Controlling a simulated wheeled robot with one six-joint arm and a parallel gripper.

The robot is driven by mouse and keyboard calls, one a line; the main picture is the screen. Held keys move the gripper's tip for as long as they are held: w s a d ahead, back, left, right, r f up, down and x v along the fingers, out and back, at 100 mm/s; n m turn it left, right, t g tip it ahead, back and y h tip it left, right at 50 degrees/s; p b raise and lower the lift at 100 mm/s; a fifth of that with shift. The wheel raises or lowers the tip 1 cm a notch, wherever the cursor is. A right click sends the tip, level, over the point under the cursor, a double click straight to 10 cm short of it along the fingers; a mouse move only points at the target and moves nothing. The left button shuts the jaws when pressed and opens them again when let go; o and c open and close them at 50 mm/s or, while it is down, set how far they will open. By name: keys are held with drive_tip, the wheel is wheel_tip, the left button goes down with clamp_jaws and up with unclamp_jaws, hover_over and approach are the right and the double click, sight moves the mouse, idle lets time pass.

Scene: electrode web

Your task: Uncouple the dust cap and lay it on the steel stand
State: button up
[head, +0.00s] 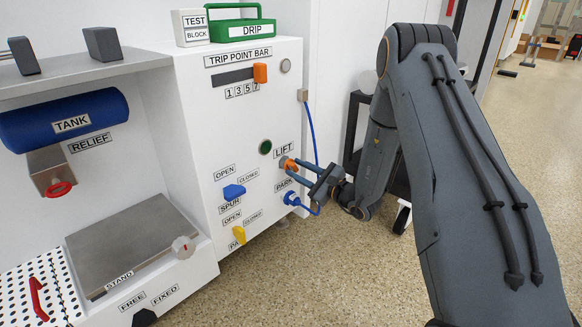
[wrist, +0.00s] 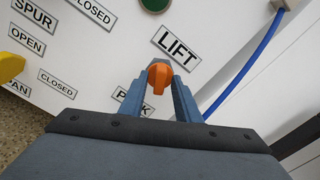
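The orange dust cap (head: 286,163) sits on the panel just below the LIFT label. It also shows in the wrist view (wrist: 158,77), with a short tab pointing down. My gripper (head: 288,168) reaches in from the right. In the wrist view its two blue-grey fingers (wrist: 160,84) lie on either side of the cap, tips close to it. Whether they press on it cannot be made out. The steel stand (head: 135,245) is a bare, flat grey plate at lower left, marked STAND.
A blue plug (head: 291,199) with a blue cable (head: 311,130) sits near PARK, just below my gripper. A blue SPUR handle (head: 233,191) and a yellow handle (head: 239,235) stick out between cap and stand. A knob (head: 183,248) is at the stand's right. The blue tank (head: 65,118) overhangs behind.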

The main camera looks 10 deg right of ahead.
clamp_jaws()
drive_tip(key=n, duration=0.6)
drive_tip(key=shift+s+p, duration=0.1)
drive_tip(key=shift+p, duration=0.2)
drive_tip(key=n, duration=0.5)
drive_tip(key=shift+d+n, duration=0.1)
drive_tip(key=shift+n, duration=0.3)
drive_tip(key=n, duration=0.6)
